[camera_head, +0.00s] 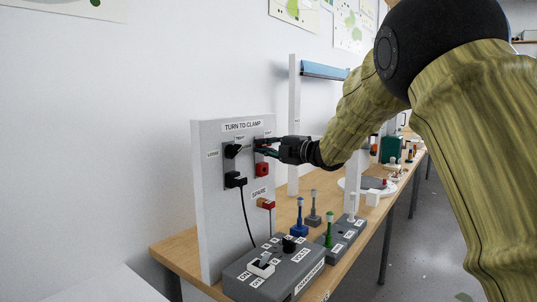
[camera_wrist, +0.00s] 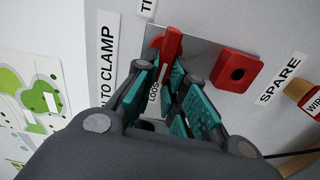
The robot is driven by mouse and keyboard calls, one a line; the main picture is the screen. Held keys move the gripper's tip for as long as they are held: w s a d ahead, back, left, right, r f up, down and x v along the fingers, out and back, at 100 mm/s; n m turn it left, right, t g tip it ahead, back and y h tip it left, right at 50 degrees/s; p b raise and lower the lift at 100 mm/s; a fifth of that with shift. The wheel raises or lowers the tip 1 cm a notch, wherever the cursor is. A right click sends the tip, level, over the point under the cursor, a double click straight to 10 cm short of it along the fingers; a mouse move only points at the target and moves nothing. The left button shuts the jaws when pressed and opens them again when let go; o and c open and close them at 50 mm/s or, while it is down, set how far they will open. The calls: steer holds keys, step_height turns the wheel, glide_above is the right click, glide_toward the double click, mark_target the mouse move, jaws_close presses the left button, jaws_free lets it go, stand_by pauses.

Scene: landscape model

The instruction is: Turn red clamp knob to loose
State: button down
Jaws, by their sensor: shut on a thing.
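The red clamp knob (camera_wrist: 172,44) is a bar-shaped handle on a grey plate on the white upright panel (camera_head: 207,215). In the wrist view my gripper (camera_wrist: 168,72) has its teal-padded fingers on either side of the knob and is shut on it. In the head view my gripper (camera_head: 264,148) reaches the panel from the right and mostly hides the knob. A "LOOSE" label (camera_wrist: 153,93) shows partly behind the fingers, and a cut-off label (camera_wrist: 148,6) starting "TI" is at the top. Which label the knob points to is unclear.
A red block with a dark hole (camera_wrist: 238,70) is beside the knob. Left on the panel are a black knob (camera_head: 233,150) and a black plug (camera_head: 235,180) with a hanging cable. A grey box (camera_head: 272,270) with switches and several coloured posts stand on the wooden table below.

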steer(key=shift+a+r+n, duration=0.1)
steer(key=shift+n, duration=0.3)
steer(key=c, duration=1.5)
jaws_free()
steer(key=shift+w+a, duration=0.15)
steer(key=shift+d, duration=0.25)
steer(key=v, duration=1.2)
